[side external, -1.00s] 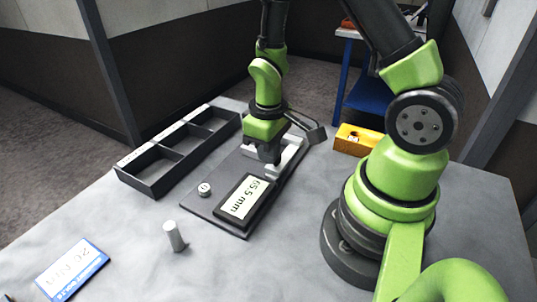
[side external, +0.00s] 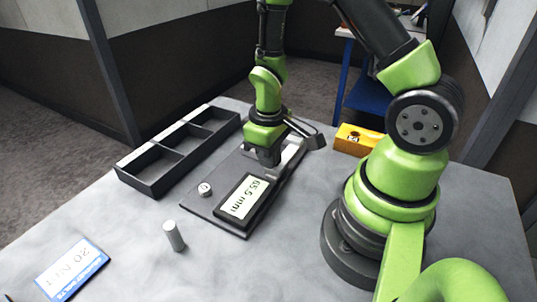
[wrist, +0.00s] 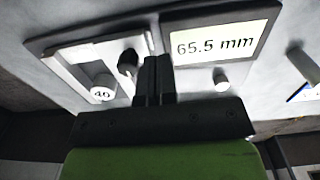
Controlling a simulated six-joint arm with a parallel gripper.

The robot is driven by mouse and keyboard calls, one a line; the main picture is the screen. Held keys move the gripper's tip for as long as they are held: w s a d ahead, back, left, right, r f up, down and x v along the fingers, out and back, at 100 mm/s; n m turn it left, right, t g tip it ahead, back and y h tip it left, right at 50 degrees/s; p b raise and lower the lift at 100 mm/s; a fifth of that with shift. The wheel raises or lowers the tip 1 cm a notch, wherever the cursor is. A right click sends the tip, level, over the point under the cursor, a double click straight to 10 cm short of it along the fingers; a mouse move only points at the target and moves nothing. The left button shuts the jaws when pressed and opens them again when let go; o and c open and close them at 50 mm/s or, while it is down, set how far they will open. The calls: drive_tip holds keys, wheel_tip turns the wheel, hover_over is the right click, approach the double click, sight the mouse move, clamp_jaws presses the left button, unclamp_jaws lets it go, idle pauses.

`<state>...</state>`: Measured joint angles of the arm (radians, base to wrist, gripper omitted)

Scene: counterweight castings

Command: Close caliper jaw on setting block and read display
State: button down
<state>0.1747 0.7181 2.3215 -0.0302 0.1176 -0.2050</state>
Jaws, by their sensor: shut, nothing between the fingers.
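The caliper's dark base plate (side external: 196,208) lies on the table, with a display (side external: 244,199) reading 65.5 mm; the same reading shows in the wrist view (wrist: 222,43). A pale caliper jaw (side external: 292,152) shows right of my gripper. In the wrist view, a white round block marked 40 (wrist: 102,90) sits by the pale jaw frame (wrist: 75,75), with a gap towards the jaw beside the dark knob (wrist: 128,62). My gripper (side external: 266,163) is shut and empty over the plate; its fingertips (wrist: 158,62) are close beside the knob. Contact is unclear.
A dark three-compartment tray (side external: 150,184) stands at the left, its compartments empty. A small cylinder (side external: 174,236) stands in front, with a blue-edged card (side external: 72,268) at front left. A yellow block (side external: 358,140) lies right of the plate. A small button (side external: 205,189) is on the plate.

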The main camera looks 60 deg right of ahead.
drive_tip(key=shift+f, duration=1.05)
drive_tip(key=shift+d, duration=0.1)
drive_tip(key=shift+d, duration=1.65)
idle(0.4)
drive_tip(key=shift+r, duration=3.5)
drive_tip(key=shift+r, duration=0.1)
